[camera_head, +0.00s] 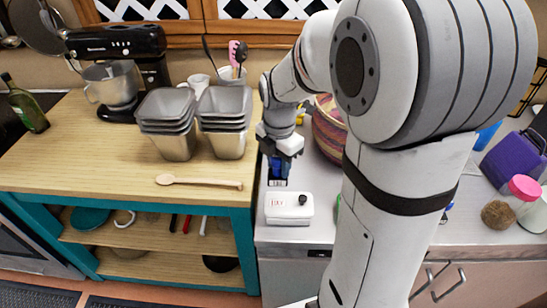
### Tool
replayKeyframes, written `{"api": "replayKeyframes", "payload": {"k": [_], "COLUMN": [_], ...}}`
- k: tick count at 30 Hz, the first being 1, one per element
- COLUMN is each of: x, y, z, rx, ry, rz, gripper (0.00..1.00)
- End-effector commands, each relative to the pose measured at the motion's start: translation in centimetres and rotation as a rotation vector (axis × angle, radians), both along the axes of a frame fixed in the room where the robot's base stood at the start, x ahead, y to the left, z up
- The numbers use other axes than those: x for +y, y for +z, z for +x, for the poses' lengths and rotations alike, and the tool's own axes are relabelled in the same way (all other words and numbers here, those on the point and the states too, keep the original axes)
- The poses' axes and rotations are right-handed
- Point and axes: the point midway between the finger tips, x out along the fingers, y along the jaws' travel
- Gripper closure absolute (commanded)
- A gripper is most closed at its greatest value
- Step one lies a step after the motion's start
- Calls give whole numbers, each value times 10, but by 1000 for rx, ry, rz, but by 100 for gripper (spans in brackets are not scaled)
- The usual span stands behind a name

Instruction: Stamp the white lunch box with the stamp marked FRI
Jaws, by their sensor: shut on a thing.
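The white lunch box (289,215) lies near the front edge of the grey counter. Its top has small reddish marks at the left and a dark round spot or knob at the right. My gripper (279,161) is behind the box, a little to its left, pointing down. It is shut on a blue stamp (278,170). A dark, pale-edged patch shows just below the stamp; I cannot tell if it is part of it. No FRI marking is readable. The arm hides part of the counter right of the box.
A wooden-topped table (110,185) on the left holds stacked metal tins (168,120), a wooden spoon (200,182) and a stand mixer (112,80). A striped basket (328,130) stands behind my arm. A purple box (513,158) and a pink-lidded jar (522,190) are at right.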

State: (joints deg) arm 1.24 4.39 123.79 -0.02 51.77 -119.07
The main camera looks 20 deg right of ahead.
Motion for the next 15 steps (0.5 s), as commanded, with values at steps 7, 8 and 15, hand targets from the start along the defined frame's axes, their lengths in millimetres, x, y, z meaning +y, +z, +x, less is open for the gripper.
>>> {"api": "replayKeyframes", "payload": {"k": [7, 8, 15], "x": [2, 2, 3], "y": [-21, -24, -48], "z": [0, 0, 0], "rx": [1, 1, 0], "ry": [6, 6, 7], "rz": [0, 0, 0], "gripper": [94, 94, 94]}}
